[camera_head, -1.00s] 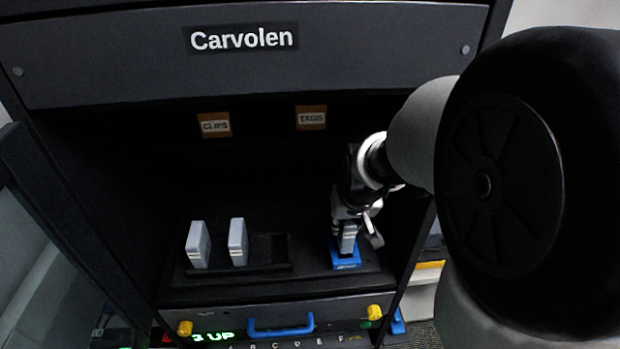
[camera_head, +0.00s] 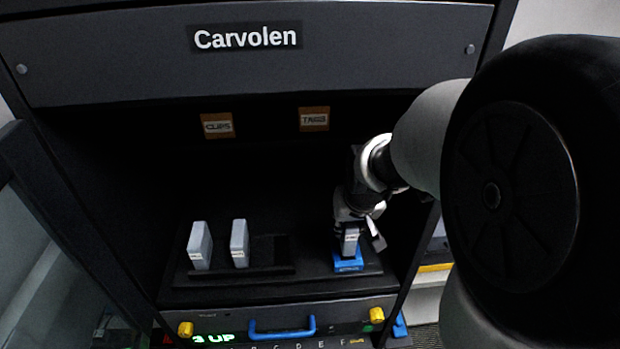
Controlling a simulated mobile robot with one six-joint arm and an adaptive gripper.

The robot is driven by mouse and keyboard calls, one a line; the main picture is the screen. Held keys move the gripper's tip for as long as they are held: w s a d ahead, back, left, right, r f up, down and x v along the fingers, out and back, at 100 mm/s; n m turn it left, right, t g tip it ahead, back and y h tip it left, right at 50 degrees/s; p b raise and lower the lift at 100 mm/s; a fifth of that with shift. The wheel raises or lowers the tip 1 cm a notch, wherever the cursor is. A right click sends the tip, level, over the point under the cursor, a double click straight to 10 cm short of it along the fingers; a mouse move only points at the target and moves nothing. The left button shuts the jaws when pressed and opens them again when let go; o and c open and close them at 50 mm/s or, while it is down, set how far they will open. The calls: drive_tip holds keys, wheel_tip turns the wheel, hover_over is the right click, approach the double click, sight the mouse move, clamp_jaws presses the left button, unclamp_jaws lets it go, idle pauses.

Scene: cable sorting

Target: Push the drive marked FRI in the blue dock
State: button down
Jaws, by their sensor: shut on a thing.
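The blue dock (camera_head: 348,263) sits at the right end of the black shelf inside the rack. A grey drive (camera_head: 350,243) stands upright over the dock, its lower end at or in the dock; I cannot tell how deep. Its label is too small to read. My gripper (camera_head: 358,227) is shut on this drive from above, with part of one finger showing at its right. Two other grey drives, one at the left (camera_head: 199,246) and one beside it (camera_head: 239,243), stand upright in a black holder (camera_head: 265,271). Their labels are unreadable.
Orange-framed labels CLIPS (camera_head: 217,126) and TAGS (camera_head: 314,119) hang at the back. Below the shelf is a drawer front with a blue handle (camera_head: 282,329) and yellow knobs (camera_head: 376,314). The holder's right slot looks empty. A side panel (camera_head: 60,220) stands at left.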

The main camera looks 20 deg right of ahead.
drive_tip(key=shift+f+b, duration=1.4)
idle(1.5)
idle(0.4)
drive_tip(key=c, duration=1.2)
unclamp_jaws()
drive_tip(key=shift+c, duration=0.2)
drive_tip(key=shift+o, duration=0.3)
drive_tip(key=o, duration=0.4)
drive_tip(key=shift+r, duration=0.15)
drive_tip(key=shift+r+p, duration=2.6)
drive_tip(key=shift+r, duration=0.8)
